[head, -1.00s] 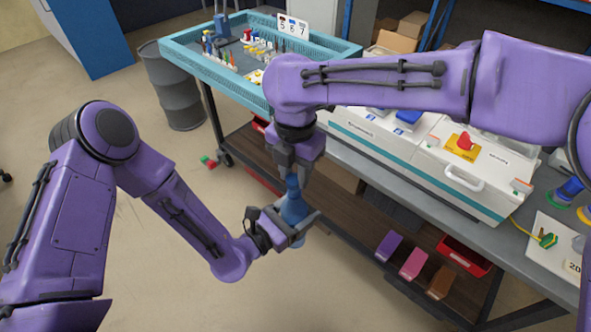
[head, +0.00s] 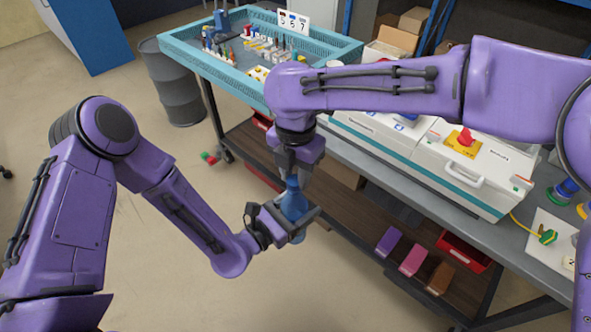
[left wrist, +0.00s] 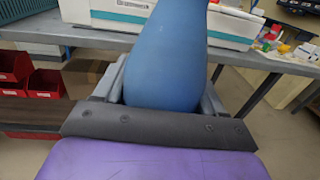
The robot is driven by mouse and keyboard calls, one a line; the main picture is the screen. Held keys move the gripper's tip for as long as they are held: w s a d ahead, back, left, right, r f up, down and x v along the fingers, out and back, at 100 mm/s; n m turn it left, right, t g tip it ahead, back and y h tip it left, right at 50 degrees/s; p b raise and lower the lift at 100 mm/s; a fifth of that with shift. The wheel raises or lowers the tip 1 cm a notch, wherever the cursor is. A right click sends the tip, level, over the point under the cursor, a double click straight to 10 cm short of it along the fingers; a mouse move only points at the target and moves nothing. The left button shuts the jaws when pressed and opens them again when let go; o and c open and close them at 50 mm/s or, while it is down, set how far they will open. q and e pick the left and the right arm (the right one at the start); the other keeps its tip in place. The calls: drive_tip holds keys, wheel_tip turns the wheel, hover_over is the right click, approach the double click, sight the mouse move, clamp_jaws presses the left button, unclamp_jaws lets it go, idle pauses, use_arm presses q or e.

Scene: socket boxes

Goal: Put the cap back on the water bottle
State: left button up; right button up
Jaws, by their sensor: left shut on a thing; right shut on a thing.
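The blue water bottle (head: 294,205) is upright in the air in front of the workbench, held around its body by my left gripper (head: 292,224). In the left wrist view the bottle's smooth blue body (left wrist: 168,60) rises between the fingers, its top out of frame. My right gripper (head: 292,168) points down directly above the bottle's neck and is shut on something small. The cap is not clearly visible; the right fingers hide that spot, and I cannot tell whether it touches the bottle mouth.
The workbench (head: 480,207) runs behind the arms with white socket boxes (head: 455,170) on it. A teal tray (head: 205,68) of small parts stands at the back left. A grey barrel (head: 178,90) stands left of it. Small coloured bins sit on the lower shelf (head: 350,212). The floor in front is clear.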

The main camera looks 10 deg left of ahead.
drive_tip(key=shift+f, duration=0.3)
use_arm(q)
clamp_jaws()
use_arm(e)
drive_tip(key=m, duration=0.6)
drive_tip(key=shift+d, duration=0.15)
drive_tip(key=m, duration=0.5)
drive_tip(key=shift+s+m, duration=0.2)
drive_tip(key=shift+m, duration=1.1)
drive_tip(key=o, duration=1)
